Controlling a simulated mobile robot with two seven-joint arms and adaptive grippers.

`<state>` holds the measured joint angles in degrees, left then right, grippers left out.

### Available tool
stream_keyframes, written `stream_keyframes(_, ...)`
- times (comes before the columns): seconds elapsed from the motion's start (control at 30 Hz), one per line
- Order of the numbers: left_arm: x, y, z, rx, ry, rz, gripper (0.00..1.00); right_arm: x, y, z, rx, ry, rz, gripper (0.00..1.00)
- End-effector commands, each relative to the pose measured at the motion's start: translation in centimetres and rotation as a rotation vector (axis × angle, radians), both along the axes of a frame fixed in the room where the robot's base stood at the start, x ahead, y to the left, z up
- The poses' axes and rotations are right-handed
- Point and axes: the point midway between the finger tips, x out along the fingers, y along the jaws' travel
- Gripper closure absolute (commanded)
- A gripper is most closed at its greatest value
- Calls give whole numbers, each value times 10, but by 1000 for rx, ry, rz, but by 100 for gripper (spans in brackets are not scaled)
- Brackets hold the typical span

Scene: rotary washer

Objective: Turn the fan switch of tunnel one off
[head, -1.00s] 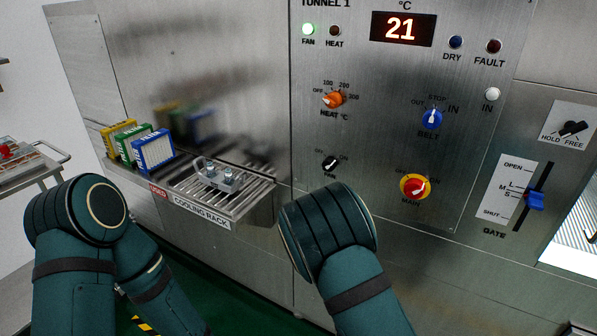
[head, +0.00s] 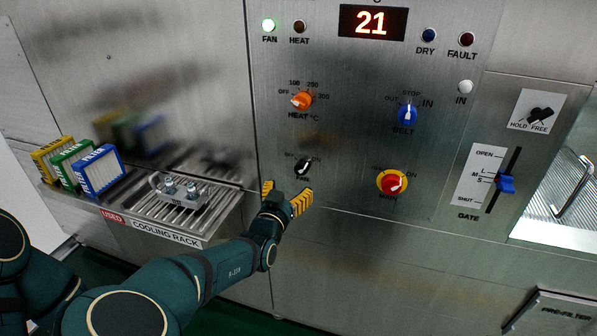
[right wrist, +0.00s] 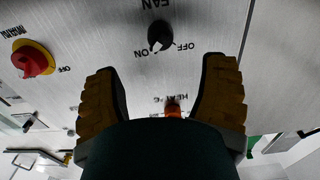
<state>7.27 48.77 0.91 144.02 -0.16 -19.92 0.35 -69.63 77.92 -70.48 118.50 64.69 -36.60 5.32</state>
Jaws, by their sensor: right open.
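The fan switch (head: 303,168) is a small black rotary knob low on the steel panel. It also shows near the top of the right wrist view (right wrist: 160,36), upside down, with its pale mark toward ON. My right gripper (head: 286,197) is open and empty, just below the fan switch, with yellow-padded fingers apart. In the right wrist view the two fingers (right wrist: 161,92) stand either side of the picture, with the knob beyond them, not touched. My left gripper is out of view.
The orange heat knob (head: 302,101) is above, the blue belt knob (head: 407,115) upper right and the red-yellow main switch (head: 392,182) to the right. The cooling rack (head: 215,207), holding a metal piece (head: 178,190), juts out left of my right gripper. Three filter boxes stand farther left.

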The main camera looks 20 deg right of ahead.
Motion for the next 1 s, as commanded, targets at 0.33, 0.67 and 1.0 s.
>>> stream_keyframes(0.33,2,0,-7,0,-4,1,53,55,-38,-1,-1,1,-2,28)
stream_keyframes(0.67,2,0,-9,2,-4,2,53,76,-52,-1,-1,3,0,28)
stream_keyframes(1.0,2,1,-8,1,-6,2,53,77,-52,-1,-1,3,0,51)
